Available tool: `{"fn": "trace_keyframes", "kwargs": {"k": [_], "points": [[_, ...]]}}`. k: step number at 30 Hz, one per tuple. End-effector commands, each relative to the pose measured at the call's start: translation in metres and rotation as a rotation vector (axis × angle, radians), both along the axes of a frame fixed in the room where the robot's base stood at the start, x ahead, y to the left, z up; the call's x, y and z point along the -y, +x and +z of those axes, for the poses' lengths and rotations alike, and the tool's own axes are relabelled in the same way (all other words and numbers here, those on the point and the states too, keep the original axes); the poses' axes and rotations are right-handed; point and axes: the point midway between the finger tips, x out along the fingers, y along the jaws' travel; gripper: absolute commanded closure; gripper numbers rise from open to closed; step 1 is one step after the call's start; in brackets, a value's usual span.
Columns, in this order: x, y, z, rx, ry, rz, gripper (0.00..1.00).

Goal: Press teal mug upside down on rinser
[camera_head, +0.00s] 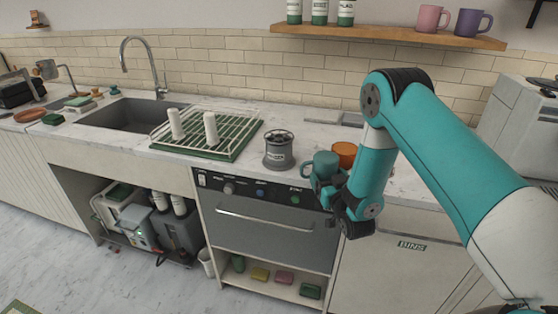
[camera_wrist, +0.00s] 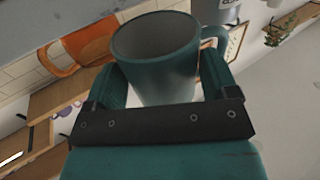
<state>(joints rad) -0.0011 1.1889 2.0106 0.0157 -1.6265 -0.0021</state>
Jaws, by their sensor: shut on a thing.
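The teal mug (camera_head: 324,164) is held in front of the counter's edge, to the right of the grey rinser (camera_head: 279,151). My gripper (camera_head: 335,187) is shut on the mug, clear of the rinser. In the wrist view, the mug (camera_wrist: 160,62) sits between both fingers, with its round open mouth showing and its handle at the right. I cannot tell for sure from the head view which way the mouth points. The rinser stands upright on the counter, with a spoked top and nothing on it.
An orange cup or bowl (camera_head: 346,149) stands close behind the mug. A shelf (camera_head: 385,33) with mugs hangs above. Counter behind the rinser looks clear.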

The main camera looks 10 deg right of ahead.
Motion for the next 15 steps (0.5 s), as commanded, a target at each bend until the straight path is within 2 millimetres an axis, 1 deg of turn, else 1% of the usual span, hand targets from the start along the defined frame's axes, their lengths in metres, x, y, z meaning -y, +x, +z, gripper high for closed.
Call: {"fn": "trace_keyframes", "kwargs": {"k": [5, 7, 15], "points": [[0.0005, -0.0001, 0.0009, 0.003, 0.006, -0.001, 0.53], [0.0006, 0.0000, -0.0001, 0.003, 0.048, -0.001, 0.53], [0.0006, -0.0001, -0.0010, 0.003, 0.438, 0.000, 0.53]]}}
